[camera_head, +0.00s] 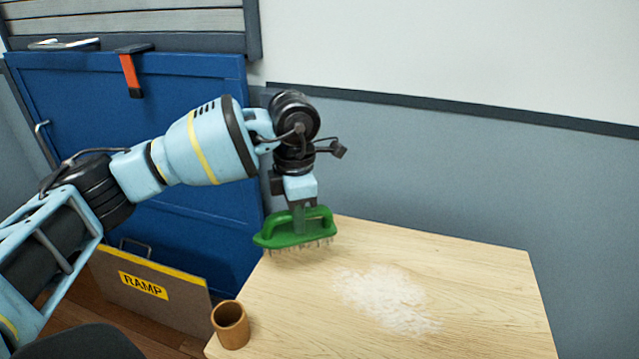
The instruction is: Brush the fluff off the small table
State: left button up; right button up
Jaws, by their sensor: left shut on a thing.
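The small table (480,280) has a pale wooden top and stands at the lower right. A patch of white fluff (388,298) lies spread over the middle of its top. My left gripper (299,217) points down above the table's back left corner and is shut on the handle of a green brush (285,240). The brush is about level, with its bristles facing down. I cannot tell whether the bristles touch the wood; they are apart from the fluff, to its upper left. My right gripper is not in view.
A brown wooden cup (230,325) stands at the table's left edge. A board marked RAMP (150,290) leans below a blue cabinet (190,120), where an orange and black strap (131,75) hangs. The grey wall (430,170) runs behind the table. The table's right side is clear.

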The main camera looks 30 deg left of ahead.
pick_arm(q)
jog(key=s+d+f+m, duration=0.1)
jog(key=s+d+m, duration=0.3)
jog(key=m, duration=0.9)
jog(key=s+d+f+m, duration=0.2)
jog(key=s+d+m, duration=0.2)
jog(key=m, duration=1)
jog(key=shift+s+d+f+m, duration=0.15)
jog(key=shift+s+d+m, duration=0.2)
jog(key=shift+d, duration=0.3)
